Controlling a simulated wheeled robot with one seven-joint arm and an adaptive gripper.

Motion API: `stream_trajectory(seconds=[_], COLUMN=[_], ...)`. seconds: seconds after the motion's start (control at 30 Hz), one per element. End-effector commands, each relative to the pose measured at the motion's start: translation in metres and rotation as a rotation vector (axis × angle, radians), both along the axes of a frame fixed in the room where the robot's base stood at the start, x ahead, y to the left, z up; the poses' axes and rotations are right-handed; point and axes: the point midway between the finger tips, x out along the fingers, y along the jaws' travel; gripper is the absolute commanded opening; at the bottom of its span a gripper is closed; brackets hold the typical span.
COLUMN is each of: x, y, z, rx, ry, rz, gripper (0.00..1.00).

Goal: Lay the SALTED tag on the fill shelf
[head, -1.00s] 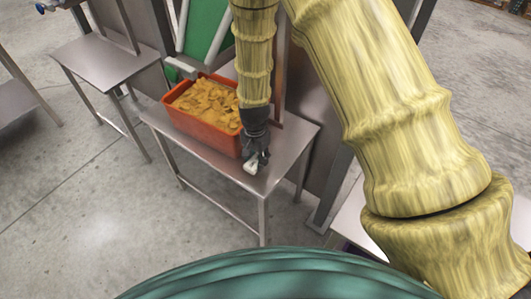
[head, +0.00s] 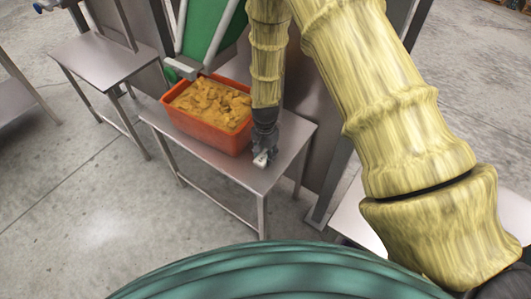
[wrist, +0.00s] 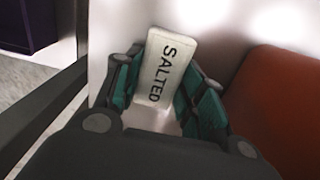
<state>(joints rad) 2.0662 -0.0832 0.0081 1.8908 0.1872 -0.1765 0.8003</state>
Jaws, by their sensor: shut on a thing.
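The SALTED tag (wrist: 164,68) is a small white block with dark lettering. My gripper (wrist: 162,98) is shut on it, with a finger on each side, and the word reads clearly in the wrist view. In the head view the white tag (head: 261,159) shows at the tip of my gripper (head: 263,152). They are over the right part of a steel shelf (head: 215,165), just right of the orange crate. I cannot tell whether the tag touches the shelf.
An orange crate (head: 205,132) full of yellow-brown pieces stands on the shelf, close beside my gripper. A green chute (head: 210,30) rises behind it. Another steel table (head: 105,60) stands to the left. The shelf's front right is bare.

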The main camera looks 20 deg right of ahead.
Motion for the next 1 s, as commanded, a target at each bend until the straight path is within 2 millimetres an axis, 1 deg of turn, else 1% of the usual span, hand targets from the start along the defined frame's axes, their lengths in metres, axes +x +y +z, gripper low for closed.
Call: stream_trajectory(seconds=[0.27,0.3,0.4,0.77,0.87,1.0], x=[0.0,0.0,0.0,0.0,0.001,0.0], y=[0.0,0.0,0.0,0.0,0.0,0.0], z=[-0.003,-0.003,-0.002,0.0,0.004,0.017], rx=[0.0,0.0,0.0,0.0,0.0,0.001], ry=[0.0,0.0,0.0,0.0,-0.001,-0.001], rz=[0.0,-0.001,0.0,-0.001,0.0,-0.001], gripper=[0.19,0.43,0.61,0.61,0.61,0.61])
